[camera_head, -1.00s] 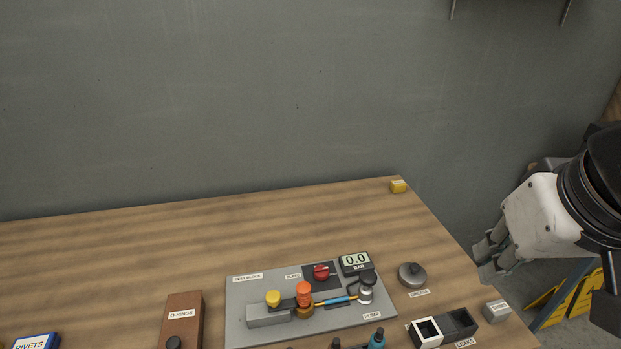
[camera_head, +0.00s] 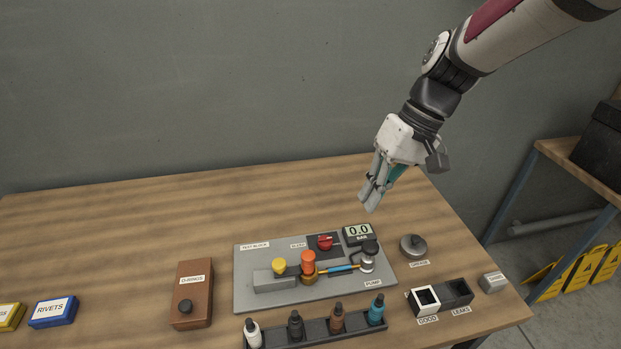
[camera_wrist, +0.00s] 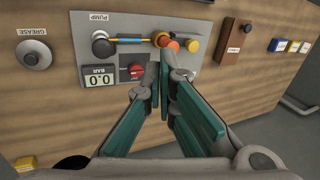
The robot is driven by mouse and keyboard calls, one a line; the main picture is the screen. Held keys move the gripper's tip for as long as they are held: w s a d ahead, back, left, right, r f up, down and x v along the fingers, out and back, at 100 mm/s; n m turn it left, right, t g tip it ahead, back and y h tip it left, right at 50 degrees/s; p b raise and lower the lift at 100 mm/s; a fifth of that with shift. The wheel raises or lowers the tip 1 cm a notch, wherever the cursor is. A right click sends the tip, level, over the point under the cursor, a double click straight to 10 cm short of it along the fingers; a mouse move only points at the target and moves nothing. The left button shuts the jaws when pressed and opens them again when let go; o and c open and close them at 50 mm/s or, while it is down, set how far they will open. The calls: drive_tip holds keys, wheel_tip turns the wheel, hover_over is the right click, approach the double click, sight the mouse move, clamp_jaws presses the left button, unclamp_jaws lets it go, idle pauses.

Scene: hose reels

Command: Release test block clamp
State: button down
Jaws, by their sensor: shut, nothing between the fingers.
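The grey test block plate (camera_head: 250,299) lies on the wooden bench. It carries a grey block (camera_head: 272,282) with a yellow knob (camera_head: 279,266), and an orange knob (camera_head: 308,262) on a brass fitting. A red bleed knob (camera_head: 325,242), a gauge (camera_head: 358,232) reading 0.0 bar and a black-topped pump (camera_head: 368,258) stand at the right. My gripper (camera_head: 369,205) is shut and empty, above and behind the plate's back right corner.
A grease pot (camera_head: 413,246), GOOD and LEAKS bins (camera_head: 440,298) and a shims box (camera_head: 493,283) stand to the right. A bottle rack (camera_head: 318,331) lies in front. The brown O-rings box (camera_head: 193,292) and rivets box (camera_head: 53,312) are left. The bench's back left is clear.

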drive_tip(key=w+a+f+g+y, duration=0.1)
drive_tip(key=w+a+f+y, duration=0.1)
drive_tip(key=a+f, duration=0.2)
drive_tip(key=w+a+f+n+g+y, duration=0.1)
drive_tip(key=w+a+f+g, duration=0.1)
drive_tip(key=f, duration=0.6)
drive_tip(key=shift+w+a+n+y+p, duration=0.3)
drive_tip(key=shift+w+a+y, duration=0.1)
drive_tip(key=shift+w+a, duration=0.45)
drive_tip(key=shift+s+a, duration=0.1)
drive_tip(key=p+x, duration=0.1)
drive_tip(key=x, duration=0.3)
drive_tip(key=p+x, duration=0.1)
drive_tip(key=x, duration=0.3)
drive_tip(key=shift+s+a+f, duration=0.2)
drive_tip(key=shift+s+a, duration=0.05)
drive_tip(key=shift+s, duration=0.1)
drive_tip(key=shift+s+a+f+p, duration=0.1)
drive_tip(key=shift+a+f+p, duration=0.2)
drive_tip(key=shift+a+f, duration=0.15)
drive_tip(key=shift+s+a, duration=0.25)
drive_tip(key=shift+a, duration=0.6)
drive_tip(key=shift+s+a, duration=0.25)
drive_tip(key=shift+a, duration=0.6)
